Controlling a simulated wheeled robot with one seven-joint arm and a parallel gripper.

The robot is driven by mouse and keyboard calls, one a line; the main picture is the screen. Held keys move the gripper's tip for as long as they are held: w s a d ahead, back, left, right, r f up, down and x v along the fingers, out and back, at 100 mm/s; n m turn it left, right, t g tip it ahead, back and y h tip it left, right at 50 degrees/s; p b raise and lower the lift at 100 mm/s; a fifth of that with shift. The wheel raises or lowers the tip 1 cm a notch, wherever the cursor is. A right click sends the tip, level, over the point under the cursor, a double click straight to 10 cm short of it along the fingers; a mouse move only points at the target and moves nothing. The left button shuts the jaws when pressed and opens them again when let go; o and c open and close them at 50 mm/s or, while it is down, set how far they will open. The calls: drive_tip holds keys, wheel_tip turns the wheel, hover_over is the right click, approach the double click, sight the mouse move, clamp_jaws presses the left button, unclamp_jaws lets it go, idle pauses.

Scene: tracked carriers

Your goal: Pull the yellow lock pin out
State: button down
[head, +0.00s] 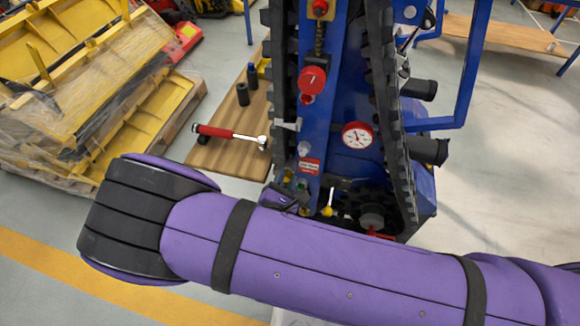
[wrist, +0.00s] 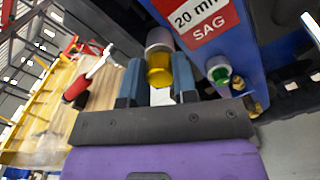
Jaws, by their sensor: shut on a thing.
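The yellow lock pin (wrist: 158,70) shows in the wrist view with a grey collar behind it, beside the red and white "20 mm SAG" label (wrist: 200,18). My gripper (wrist: 159,82) has its two blue fingers on either side of the yellow pin head and is shut on it. In the head view the pin (head: 288,174) is a small yellow spot left of the blue frame's lower end, just above my arm. My arm hides most of my gripper there. Whether the pin is still seated in its collar I cannot tell.
A green knob (wrist: 219,73) sits just right of the pin. The black track (head: 380,80) and a red-rimmed dial (head: 357,135) are on the blue carrier (head: 335,60). A red-handled ratchet (head: 222,132) lies on a wooden board (head: 225,158) to the left.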

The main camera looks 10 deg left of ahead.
drive_tip(key=s, duration=0.8)
drive_tip(key=shift+a, duration=0.3)
idle(1.6)
drive_tip(key=shift+s, duration=0.25)
drive_tip(key=shift+s+a, duration=0.15)
drive_tip(key=shift+s, duration=1.45)
drive_tip(key=c, duration=1.7)
unclamp_jaws()
drive_tip(key=shift+c, duration=0.5)
